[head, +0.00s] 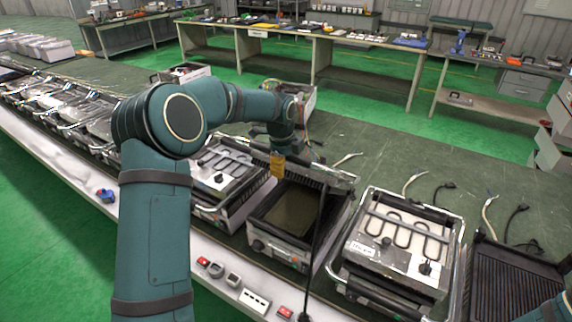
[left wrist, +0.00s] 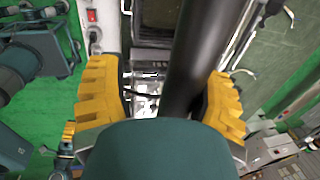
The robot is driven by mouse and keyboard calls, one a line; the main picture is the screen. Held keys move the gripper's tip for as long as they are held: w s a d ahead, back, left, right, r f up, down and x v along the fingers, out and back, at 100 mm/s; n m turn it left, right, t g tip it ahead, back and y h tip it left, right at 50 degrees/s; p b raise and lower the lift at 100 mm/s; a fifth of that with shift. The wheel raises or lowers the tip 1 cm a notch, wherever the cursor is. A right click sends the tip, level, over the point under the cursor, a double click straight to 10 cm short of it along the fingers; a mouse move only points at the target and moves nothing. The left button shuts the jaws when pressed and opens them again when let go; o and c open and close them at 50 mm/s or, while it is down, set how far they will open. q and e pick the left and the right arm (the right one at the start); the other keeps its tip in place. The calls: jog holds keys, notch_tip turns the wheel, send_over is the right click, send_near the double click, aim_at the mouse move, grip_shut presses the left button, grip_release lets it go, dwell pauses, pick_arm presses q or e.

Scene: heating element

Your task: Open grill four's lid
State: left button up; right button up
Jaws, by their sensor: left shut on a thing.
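My left gripper (head: 277,166) is over the back of the middle grill (head: 268,238), whose dark inner plate (head: 290,207) is uncovered. A black ribbed part, apparently its lid (head: 306,172), stands raised at the back. In the left wrist view, the yellow fingers of my left gripper (left wrist: 165,95) are on both sides of a thick black bar (left wrist: 190,60). They are shut on it; whether it is the lid's handle I cannot tell. A small yellow piece in the left wrist view may be my right gripper (left wrist: 68,131); its fingers are not clear.
A grill with a heating element on top (head: 395,245) stands to the right, and a similar one (head: 222,180) to the left. An open ribbed grill (head: 515,280) is at the far right. Switches and a socket strip (head: 255,300) line the front edge. Loose cables lie behind.

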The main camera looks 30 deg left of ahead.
pick_arm(q)
jog(key=shift+f, duration=0.1)
jog(key=r+p, duration=0.1)
jog(key=w+r+p, duration=0.1)
jog(key=p, duration=0.1)
jog(key=shift+w+r, duration=0.15)
jog(key=shift+r, duration=0.25)
jog(key=shift+w+d+r+p, duration=0.1)
jog(key=shift+w+r+p, duration=0.45)
jog(key=shift+r, duration=0.55)
jog(key=w+r, duration=0.5)
jog(key=r, duration=0.4)
jog(key=shift+w+d, duration=0.15)
jog(key=shift+d, duration=0.05)
jog(key=shift+o, duration=0.2)
